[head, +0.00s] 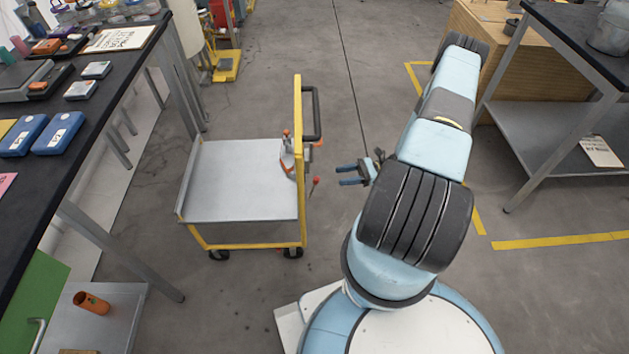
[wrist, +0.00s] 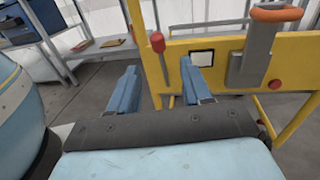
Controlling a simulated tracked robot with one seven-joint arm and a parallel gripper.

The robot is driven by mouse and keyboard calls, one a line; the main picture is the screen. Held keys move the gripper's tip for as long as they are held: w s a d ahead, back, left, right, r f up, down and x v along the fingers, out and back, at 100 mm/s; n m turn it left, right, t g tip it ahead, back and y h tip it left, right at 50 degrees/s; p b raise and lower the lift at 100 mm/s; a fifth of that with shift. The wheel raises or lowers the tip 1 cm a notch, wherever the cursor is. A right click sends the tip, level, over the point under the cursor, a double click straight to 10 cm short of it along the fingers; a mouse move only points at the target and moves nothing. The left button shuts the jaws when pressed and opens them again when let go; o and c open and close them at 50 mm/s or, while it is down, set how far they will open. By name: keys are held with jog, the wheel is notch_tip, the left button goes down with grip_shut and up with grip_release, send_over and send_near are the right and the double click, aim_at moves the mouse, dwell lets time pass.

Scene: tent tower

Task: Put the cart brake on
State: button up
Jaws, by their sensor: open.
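The cart (head: 245,180) has a grey deck, a yellow frame and a dark push handle at its right end. A thin lever with a red knob (head: 315,181) sticks out at that end, low beside the yellow post. In the wrist view the red knob (wrist: 156,42) tops an upright rod in front of the yellow end panel (wrist: 215,75). My gripper (head: 342,175) is open and empty, just right of the knob with a gap between. In the wrist view its fingertips (wrist: 158,65) lie either side of the rod's line, short of it.
A black-topped bench (head: 90,90) runs along the left. Another table (head: 540,130) stands right. Floor in front of and behind the cart is clear.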

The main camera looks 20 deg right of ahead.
aim_at(316, 179)
jog(key=a, duration=0.3)
jog(key=w+a, duration=0.1)
jog(key=a, duration=0.6)
jog(key=shift+w+a, duration=0.25)
jog(key=shift+w, duration=0.05)
jog(key=shift+c, duration=0.2)
jog(key=shift+w, duration=0.1)
grip_shut()
